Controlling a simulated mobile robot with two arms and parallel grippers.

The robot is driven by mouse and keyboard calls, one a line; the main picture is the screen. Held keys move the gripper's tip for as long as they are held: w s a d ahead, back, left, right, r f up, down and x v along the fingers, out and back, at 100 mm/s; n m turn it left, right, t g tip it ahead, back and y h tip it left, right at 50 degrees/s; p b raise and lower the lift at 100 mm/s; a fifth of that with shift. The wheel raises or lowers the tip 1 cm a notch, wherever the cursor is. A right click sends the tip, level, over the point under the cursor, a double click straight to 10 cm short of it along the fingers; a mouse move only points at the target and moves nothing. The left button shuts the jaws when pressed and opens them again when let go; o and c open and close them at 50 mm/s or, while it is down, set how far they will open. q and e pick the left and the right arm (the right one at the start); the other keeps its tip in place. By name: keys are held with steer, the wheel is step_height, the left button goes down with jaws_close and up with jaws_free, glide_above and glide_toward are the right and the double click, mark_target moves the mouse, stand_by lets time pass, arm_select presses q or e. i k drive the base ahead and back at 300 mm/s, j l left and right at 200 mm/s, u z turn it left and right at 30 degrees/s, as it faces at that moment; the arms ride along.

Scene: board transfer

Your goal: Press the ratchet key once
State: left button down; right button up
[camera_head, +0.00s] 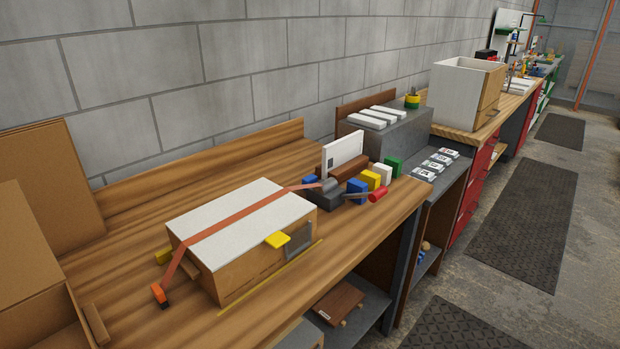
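A grey ratchet (327,193) sits on the wooden workbench, just past the right end of a white-topped cardboard box (243,222). A grey bar with a red grip (377,195) sticks out to the right of the ratchet and looks like its key. An orange-brown strap (235,220) runs from the ratchet across the box top and down its left end to an orange hook (158,293). I cannot tell how tight the strap is. Neither of my grippers shows in the head view.
Blue, yellow, white and green blocks (393,166) and a white upright panel (342,152) stand behind the ratchet. An open cardboard box (32,265) is at the left. The bench's front right is clear.

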mark_target(311, 178)
steer(key=u, duration=0.5)
steer(key=i+l+u, duration=0.15)
steer(key=l+u, duration=0.15)
steer(key=i+l+u, duration=0.1)
steer(key=l+u, duration=0.55)
steer(key=l, duration=0.2)
steer(key=i+l+u, duration=0.2)
steer(key=l, duration=1.9)
steer(key=k, duration=0.1)
